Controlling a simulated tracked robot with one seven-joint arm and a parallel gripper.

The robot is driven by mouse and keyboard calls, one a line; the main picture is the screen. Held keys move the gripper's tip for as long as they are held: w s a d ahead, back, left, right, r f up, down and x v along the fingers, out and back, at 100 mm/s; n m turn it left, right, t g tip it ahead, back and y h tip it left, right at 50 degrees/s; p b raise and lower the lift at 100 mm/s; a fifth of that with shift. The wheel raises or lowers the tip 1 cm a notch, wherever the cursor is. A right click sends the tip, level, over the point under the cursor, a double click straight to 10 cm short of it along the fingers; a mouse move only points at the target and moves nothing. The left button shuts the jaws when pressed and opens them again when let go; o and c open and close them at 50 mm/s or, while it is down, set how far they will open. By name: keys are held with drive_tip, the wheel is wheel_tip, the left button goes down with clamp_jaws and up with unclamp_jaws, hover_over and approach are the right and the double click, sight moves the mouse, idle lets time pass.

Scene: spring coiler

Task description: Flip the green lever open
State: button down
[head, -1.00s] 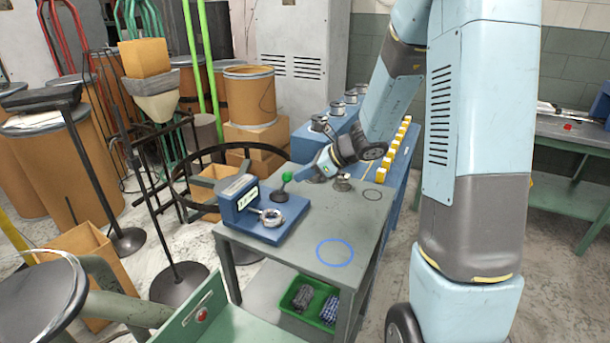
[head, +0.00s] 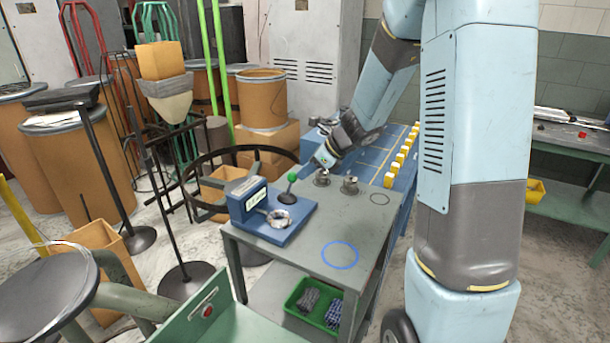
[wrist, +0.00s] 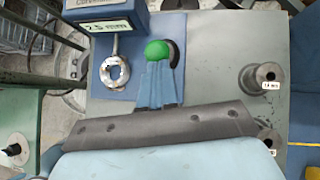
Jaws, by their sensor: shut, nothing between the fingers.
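The green lever's ball knob (head: 292,174) sits on a dark stem that stands up, slightly tilted, from the blue fixture base (head: 262,228) on the grey table. In the wrist view the green knob (wrist: 157,51) shows just beyond my fingertips, with a dark round part beside it. My gripper (wrist: 157,68) is shut and empty, its blue fingers together and overlapping the knob's near edge in the picture. In the head view my gripper (head: 318,164) is up and right of the knob, apparently apart from it. The stem is mostly hidden in the wrist view.
A metal ring part (head: 279,219) lies beside the lever, before the labelled blue block (head: 249,200). The table front, with a blue circle (head: 341,255), is clear. A green bin (head: 312,303) is below.

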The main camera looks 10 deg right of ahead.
drive_tip(key=shift+w+a+r+g+h, duration=0.25)
drive_tip(key=shift+w+a+g+h, duration=0.25)
drive_tip(key=shift+a+h, duration=0.1)
drive_tip(key=shift+w+a+r+g+h, duration=0.2)
drive_tip(key=shift+w+a+g+h, duration=0.15)
drive_tip(key=shift+w+a+h, duration=0.25)
drive_tip(key=shift+w+a+r+g+h, duration=0.25)
drive_tip(key=shift+w+a+g+h, duration=0.25)
drive_tip(key=shift+a, duration=0.15)
drive_tip(key=shift+w+a, duration=0.95)
drive_tip(key=shift+a, duration=0.15)
drive_tip(key=v, duration=1.3)
drive_tip(key=shift+d, duration=0.2)
drive_tip(key=shift+f, duration=0.1)
